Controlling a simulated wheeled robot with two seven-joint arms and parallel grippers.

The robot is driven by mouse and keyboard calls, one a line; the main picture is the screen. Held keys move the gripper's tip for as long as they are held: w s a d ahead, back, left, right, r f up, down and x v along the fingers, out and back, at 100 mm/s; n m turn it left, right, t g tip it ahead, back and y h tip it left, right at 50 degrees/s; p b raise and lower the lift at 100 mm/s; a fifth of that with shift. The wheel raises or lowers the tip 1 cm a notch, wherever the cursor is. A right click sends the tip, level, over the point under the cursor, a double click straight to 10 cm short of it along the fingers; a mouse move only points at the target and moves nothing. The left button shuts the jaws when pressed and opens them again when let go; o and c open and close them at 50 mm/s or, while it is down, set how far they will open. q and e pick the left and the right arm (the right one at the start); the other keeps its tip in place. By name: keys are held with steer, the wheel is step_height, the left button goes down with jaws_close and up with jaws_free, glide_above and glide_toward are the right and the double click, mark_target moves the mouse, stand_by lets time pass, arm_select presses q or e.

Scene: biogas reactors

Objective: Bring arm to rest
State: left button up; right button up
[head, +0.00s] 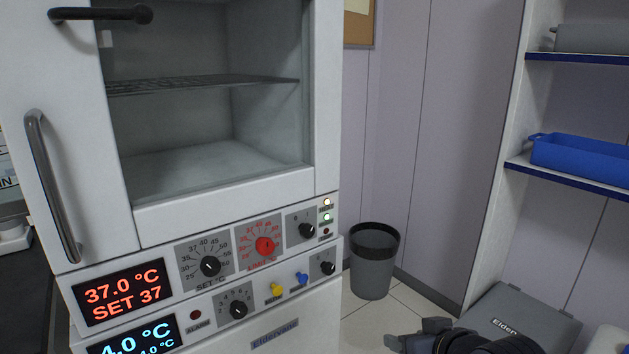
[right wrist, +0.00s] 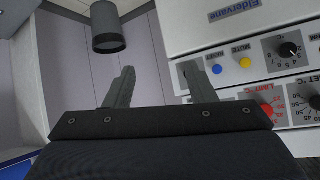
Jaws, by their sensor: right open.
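My right gripper (head: 418,337) shows at the bottom of the head view, in front of the incubator and to the right of it. In the right wrist view its two fingers (right wrist: 158,85) are spread apart with nothing between them. My left gripper is in neither view.
A grey bin (head: 372,270) stands on the floor by the wall, right of the incubator. A shelf unit at the right holds a blue tray (head: 580,158). A grey lidded box (head: 520,318) stands below the shelves. Some floor is clear around the bin.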

steer(key=s+d+f+m+g, duration=0.2)
steer(key=s+f, duration=0.1)
steer(key=s, duration=0.7)
steer(key=s+d+f+m+g, duration=0.1)
steer(key=s+d+f+g, duration=0.1)
steer(key=s, duration=0.7)
step_height(320, 180, up, 24)
steer(key=p, duration=2.4)
steer(key=shift+s+f+y, duration=0.15)
steer(key=shift+s+y, duration=0.05)
steer(key=shift+y, duration=0.1)
